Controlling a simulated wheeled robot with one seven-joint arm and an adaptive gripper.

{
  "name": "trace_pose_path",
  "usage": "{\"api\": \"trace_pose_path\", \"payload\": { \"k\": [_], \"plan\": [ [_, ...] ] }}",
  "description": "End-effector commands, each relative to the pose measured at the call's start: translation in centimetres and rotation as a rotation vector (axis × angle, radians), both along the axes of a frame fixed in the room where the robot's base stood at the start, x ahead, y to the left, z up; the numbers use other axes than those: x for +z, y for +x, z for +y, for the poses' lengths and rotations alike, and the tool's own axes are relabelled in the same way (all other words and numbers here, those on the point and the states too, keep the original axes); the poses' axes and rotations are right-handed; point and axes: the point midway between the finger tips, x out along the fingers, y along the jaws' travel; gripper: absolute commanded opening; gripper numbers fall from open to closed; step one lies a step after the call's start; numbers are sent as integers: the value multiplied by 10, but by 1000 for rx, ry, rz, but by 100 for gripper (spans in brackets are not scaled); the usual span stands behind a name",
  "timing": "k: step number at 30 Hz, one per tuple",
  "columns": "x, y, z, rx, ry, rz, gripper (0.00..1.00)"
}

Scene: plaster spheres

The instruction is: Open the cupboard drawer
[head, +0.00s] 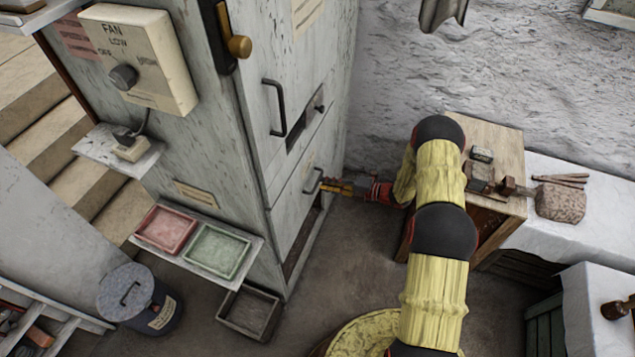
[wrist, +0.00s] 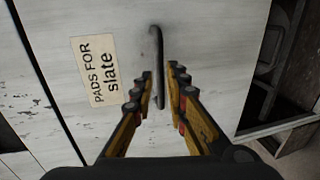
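The cupboard (head: 232,150) is tall, with worn grey-white paint. Its drawer front (head: 296,200) looks flush with the cupboard face and carries a dark bar handle (head: 311,181). In the wrist view the drawer front carries a label reading "PADS FOR slate" (wrist: 98,70) beside the handle (wrist: 156,45). My gripper (head: 326,185) is at the handle. In the wrist view its yellow and black fingers (wrist: 161,82) are apart, one on each side of the handle's near end. I cannot tell whether either finger touches it.
Above is a door with a larger dark handle (head: 278,108). Below the drawer is a dark open gap (head: 301,240). A shelf with red (head: 166,229) and green (head: 217,250) trays sticks out at left. A wooden table (head: 497,150) with blocks stands right of my arm.

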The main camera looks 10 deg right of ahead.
Motion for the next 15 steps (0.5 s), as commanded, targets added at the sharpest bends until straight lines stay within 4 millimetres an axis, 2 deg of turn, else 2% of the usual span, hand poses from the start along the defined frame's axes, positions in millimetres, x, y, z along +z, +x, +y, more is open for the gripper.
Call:
{"api": "trace_pose_path", "payload": {
  "k": [3,7,15],
  "plan": [
    [-5,10,16,3,0,0,15],
    [-8,19,27,1,-1,0,15],
    [-9,24,33,0,-2,-1,15]
  ]
}}
